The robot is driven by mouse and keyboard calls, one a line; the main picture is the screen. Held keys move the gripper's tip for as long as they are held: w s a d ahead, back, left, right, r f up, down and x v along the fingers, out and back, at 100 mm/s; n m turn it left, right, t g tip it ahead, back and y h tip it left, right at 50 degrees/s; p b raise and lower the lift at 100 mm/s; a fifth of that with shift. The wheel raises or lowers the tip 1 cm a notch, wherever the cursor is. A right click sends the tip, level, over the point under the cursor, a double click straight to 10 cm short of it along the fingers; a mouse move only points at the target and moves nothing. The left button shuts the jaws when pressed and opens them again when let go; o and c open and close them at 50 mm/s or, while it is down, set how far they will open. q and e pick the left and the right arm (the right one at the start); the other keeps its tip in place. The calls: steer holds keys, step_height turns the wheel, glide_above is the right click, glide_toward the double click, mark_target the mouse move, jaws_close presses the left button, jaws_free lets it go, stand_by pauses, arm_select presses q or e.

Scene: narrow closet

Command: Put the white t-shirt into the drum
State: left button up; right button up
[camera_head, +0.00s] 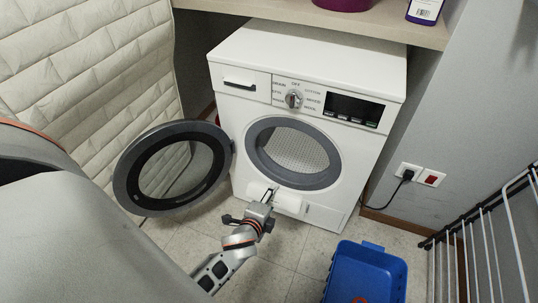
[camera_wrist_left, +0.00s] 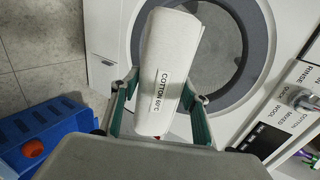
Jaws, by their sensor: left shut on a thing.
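The white t-shirt is a rolled white bundle with a "COTTON 60°C" label, large in the left wrist view (camera_wrist_left: 165,62). In the head view it shows small (camera_head: 287,203) in front of the washer's lower front. My left gripper (camera_head: 268,198) is shut on it; its fingers flank the roll in the left wrist view (camera_wrist_left: 158,102). The washing machine (camera_head: 310,60) stands with its round door (camera_head: 125,185) swung open to the left. The drum (camera_head: 295,150) is open, above and beyond the t-shirt; its inner depth is partly hidden in the wrist view. My right gripper is not in view.
A blue crate (camera_head: 383,262) stands on the floor right of my left arm, with something orange inside. A metal drying rack (camera_head: 490,235) is at the right. A shelf (camera_head: 300,17) runs above the washer. A quilted cream panel (camera_head: 85,75) is at the left.

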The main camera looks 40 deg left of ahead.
arm_select(q)
steer(key=shift+s+a+f, duration=0.25)
steer(key=shift+s+f, duration=0.15)
steer(key=shift+w+a+f, duration=0.1)
steer(key=shift+w+a, duration=0.05)
steer(key=shift+w, duration=0.45)
steer(key=w+a+f+b, duration=0.2)
steer(key=w+b, duration=0.1)
steer(key=w, duration=0.6)
steer(key=w+a+f+b, duration=0.1)
steer(key=w+a+b, duration=0.2)
steer(key=w, duration=0.7)
steer(key=w+a+f+b, duration=0.2)
steer(key=w+b, duration=0.1)
steer(key=w, duration=0.6)
steer(key=shift+w+a+f+b, duration=0.2)
steer(key=shift+w+f+b, duration=0.15)
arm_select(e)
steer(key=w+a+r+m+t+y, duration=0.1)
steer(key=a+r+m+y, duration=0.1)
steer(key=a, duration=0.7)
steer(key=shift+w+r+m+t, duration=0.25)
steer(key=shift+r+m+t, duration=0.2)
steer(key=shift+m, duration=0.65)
arm_select(q)
steer(key=o, duration=1.3)
steer(key=shift+c, duration=0.2)
